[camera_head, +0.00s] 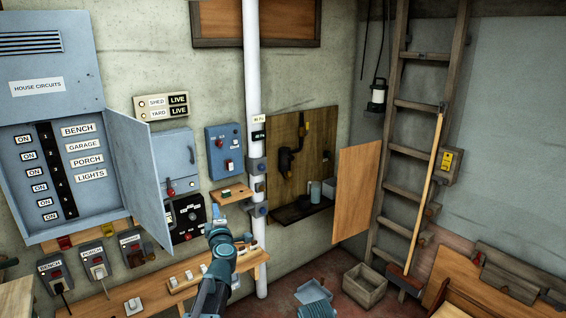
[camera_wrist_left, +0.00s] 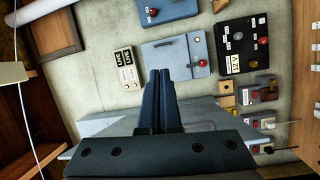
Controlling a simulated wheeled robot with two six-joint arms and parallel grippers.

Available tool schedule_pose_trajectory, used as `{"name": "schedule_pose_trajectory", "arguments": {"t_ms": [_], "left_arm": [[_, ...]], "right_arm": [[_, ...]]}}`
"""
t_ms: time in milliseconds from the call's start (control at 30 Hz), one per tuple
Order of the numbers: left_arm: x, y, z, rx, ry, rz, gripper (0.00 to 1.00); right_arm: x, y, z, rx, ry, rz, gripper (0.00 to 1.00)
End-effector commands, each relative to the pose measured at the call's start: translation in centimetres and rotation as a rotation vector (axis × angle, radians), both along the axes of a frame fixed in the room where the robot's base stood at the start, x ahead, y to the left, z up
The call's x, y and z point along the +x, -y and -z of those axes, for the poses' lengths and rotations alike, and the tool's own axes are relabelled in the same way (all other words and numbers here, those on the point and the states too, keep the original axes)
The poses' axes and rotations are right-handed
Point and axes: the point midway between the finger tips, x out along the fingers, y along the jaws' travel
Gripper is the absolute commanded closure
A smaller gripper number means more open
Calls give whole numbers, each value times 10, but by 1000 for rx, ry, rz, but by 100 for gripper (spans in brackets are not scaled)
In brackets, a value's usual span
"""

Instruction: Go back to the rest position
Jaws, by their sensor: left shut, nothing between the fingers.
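My left arm comes up from the bottom of the head view, and its gripper (camera_head: 215,212) is in front of the grey and black switch boxes on the wall. In the left wrist view the two fingers of this gripper (camera_wrist_left: 160,75) lie together, shut, with nothing between them. Past them is the blue-grey switch box (camera_wrist_left: 178,60) with a red-tipped lever. I cannot tell the exact gap between the fingertips and the wall. My right gripper is in neither view.
An open circuit panel (camera_head: 45,95) has its door (camera_head: 140,175) swung out left of my arm. A wooden shelf (camera_head: 140,300) with sockets runs below. A white pipe (camera_head: 252,90) stands just right. A ladder (camera_head: 400,130) and broom (camera_head: 428,190) lean farther right.

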Motion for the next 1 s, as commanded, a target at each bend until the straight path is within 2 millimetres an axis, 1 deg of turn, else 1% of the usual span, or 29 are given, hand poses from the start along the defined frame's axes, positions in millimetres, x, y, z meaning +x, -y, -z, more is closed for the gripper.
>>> {"name": "schedule_pose_trajectory", "arguments": {"t_ms": [33, 67, 100, 167, 200, 267, 300, 367, 400, 467, 500, 533, 600, 667, 700, 767, 800, 933, 967, 1000], "left_arm": [[-4, 23, -1, 72, -21, 96, 100], [-5, 39, 1, 124, -39, 163, 100], [-8, 60, 5, 194, -71, 253, 100], [-16, 90, 17, 295, -129, 385, 100], [-24, 109, 28, 362, -176, 471, 100], [-39, 134, 48, 457, -258, 594, 100], [-52, 147, 64, 519, -319, 674, 100], [-74, 162, 90, 606, -425, 788, 100], [-91, 169, 109, 660, -501, 858, 100], [-118, 173, 136, 734, -625, 956, 100], [-138, 173, 153, 778, -711, 1015, 100], [-152, 171, 165, 806, -774, 1053, 100], [-184, 163, 187, 858, -919, 1128, 100], [-210, 153, 202, 891, -1036, 1178, 100], [-227, 146, 210, 908, -1112, 1206, 100], [-250, 135, 219, 926, -1220, 1240, 100], [-265, 127, 223, 935, -1290, 1258, 100], [-314, 101, 231, 946, -1516, 1300, 100], [-317, 107, 231, 963, -1530, 1316, 100], [-319, 121, 231, 992, -1527, 1340, 100]], "right_arm": [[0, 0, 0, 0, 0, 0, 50], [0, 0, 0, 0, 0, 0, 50], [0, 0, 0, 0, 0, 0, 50], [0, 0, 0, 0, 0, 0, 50], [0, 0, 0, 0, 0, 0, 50], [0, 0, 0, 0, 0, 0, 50], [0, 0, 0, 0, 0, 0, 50], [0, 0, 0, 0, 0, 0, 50], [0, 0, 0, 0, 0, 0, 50], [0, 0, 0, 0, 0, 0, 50], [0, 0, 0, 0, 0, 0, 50], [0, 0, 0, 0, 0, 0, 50], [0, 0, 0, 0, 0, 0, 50], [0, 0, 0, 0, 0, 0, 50], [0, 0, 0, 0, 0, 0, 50], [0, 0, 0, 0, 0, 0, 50], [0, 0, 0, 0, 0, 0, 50], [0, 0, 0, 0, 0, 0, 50], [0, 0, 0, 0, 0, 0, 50], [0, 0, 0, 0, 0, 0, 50]]}}
